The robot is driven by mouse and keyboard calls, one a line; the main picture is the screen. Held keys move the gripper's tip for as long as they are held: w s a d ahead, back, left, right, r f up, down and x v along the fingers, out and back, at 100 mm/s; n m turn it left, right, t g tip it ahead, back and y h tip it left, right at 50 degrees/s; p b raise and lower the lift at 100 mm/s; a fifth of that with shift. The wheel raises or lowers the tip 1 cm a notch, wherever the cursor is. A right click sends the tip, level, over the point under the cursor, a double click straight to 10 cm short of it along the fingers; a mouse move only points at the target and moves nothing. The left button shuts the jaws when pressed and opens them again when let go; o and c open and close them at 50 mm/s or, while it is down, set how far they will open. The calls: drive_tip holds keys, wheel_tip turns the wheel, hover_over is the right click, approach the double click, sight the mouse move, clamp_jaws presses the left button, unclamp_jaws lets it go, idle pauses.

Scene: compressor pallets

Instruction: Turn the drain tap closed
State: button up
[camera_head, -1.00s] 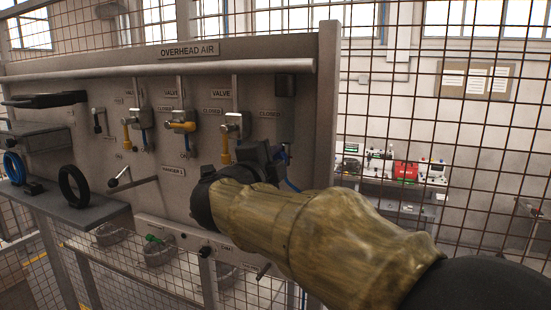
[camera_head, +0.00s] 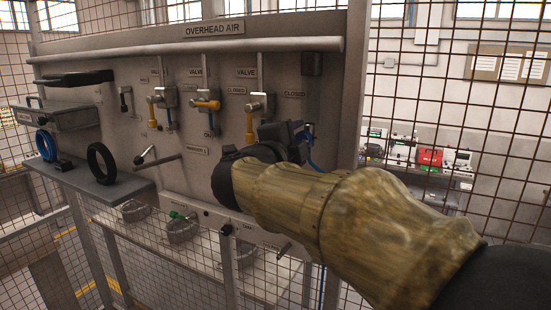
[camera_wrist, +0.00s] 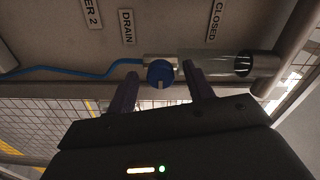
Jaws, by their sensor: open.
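The drain tap is a round blue knob (camera_wrist: 161,74) with a pale slot or mark on its face, on a metal valve body below the "DRAIN" label (camera_wrist: 127,27) in the wrist view. A blue hose (camera_wrist: 75,73) runs left from it. My gripper (camera_wrist: 160,69) is open, one dark finger to each side of the knob in this view. The knob appears between the fingertips; contact cannot be told. In the head view my gripper (camera_head: 285,137) is near the panel's right part, and my arm hides the tap's surroundings.
The "OVERHEAD AIR" panel (camera_head: 226,130) carries several yellow-handled valves, including one (camera_head: 250,124) left of my gripper. A clear cylinder (camera_wrist: 225,63) lies right of the tap. A grey shelf (camera_head: 110,188) holds black and blue rings. Wire mesh fencing (camera_head: 410,90) stands right.

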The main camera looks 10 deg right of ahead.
drive_tip(key=b+v, duration=0.6)
drive_tip(key=v, duration=1)
drive_tip(key=shift+s+a, duration=0.2)
drive_tip(key=shift+s, duration=0.05)
drive_tip(key=shift+w, duration=0.1)
